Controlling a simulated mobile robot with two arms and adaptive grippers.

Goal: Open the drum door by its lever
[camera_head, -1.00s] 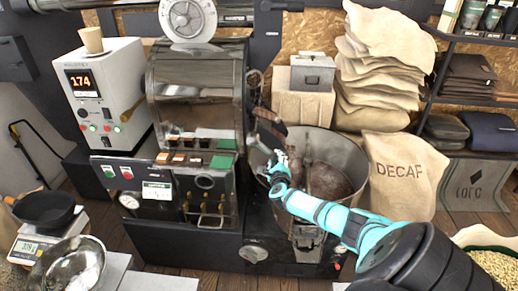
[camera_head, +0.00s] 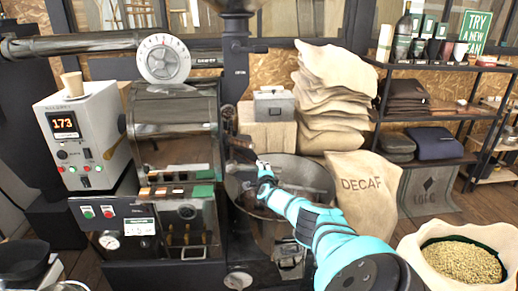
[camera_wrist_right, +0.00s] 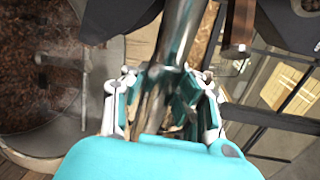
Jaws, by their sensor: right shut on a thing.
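The roaster drum (camera_head: 175,125) is a dark, shiny metal cylinder left of centre in the head view. The lever (camera_head: 239,147) is at the drum's right side, above the round cooling bin. My right gripper (camera_head: 263,172) reaches it from the lower right. In the right wrist view, the fingers of my right gripper (camera_wrist_right: 165,95) close around a metal bar, the lever (camera_wrist_right: 174,45), which runs up between them. The drum door cannot be told apart clearly from the drum. My left gripper is out of view.
The cooling bin (camera_head: 310,177) stands below my right gripper. A control box (camera_head: 85,140) reading 173 is at the left. Stacked sacks (camera_head: 335,105) and a DECAF sack (camera_head: 362,190) stand behind and to the right. An open bean sack (camera_head: 415,245) is at the lower right.

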